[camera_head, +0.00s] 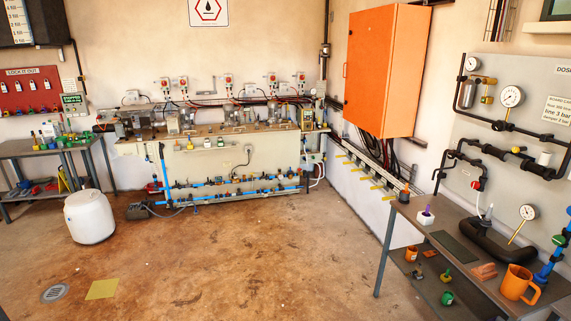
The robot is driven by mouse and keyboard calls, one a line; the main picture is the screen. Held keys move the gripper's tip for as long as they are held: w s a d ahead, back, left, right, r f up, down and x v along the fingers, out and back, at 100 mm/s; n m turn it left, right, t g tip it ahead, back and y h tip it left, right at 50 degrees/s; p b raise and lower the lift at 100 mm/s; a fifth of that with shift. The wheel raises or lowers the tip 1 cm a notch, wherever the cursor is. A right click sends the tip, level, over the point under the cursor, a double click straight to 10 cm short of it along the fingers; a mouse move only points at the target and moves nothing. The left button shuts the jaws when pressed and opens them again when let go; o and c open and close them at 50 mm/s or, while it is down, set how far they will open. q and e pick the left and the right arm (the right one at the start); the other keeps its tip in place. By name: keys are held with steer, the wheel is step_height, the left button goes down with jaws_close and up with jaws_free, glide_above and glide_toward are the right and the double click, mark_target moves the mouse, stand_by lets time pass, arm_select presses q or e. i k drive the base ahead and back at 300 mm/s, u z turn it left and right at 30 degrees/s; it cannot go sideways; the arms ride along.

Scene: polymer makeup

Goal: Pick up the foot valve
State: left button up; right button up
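No part that I can surely name as the foot valve stands out. Small fittings that could include it lie on the lower shelf of the right bench: a green and yellow one (446,275), a green one (447,298) and a dark one with orange (417,272). More small coloured parts (65,137) stand on the left table, too small to tell apart. Neither of my grippers is in view.
A white drum (90,217) stands at left by the left table (38,147). The middle floor (250,260) is clear.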

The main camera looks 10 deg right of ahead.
mark_target(404, 199)
steer(key=z, duration=0.2)
steer(key=i, duration=2)
steer(key=z, duration=0.85)
steer(key=i, duration=2.2)
steer(key=z, duration=0.6)
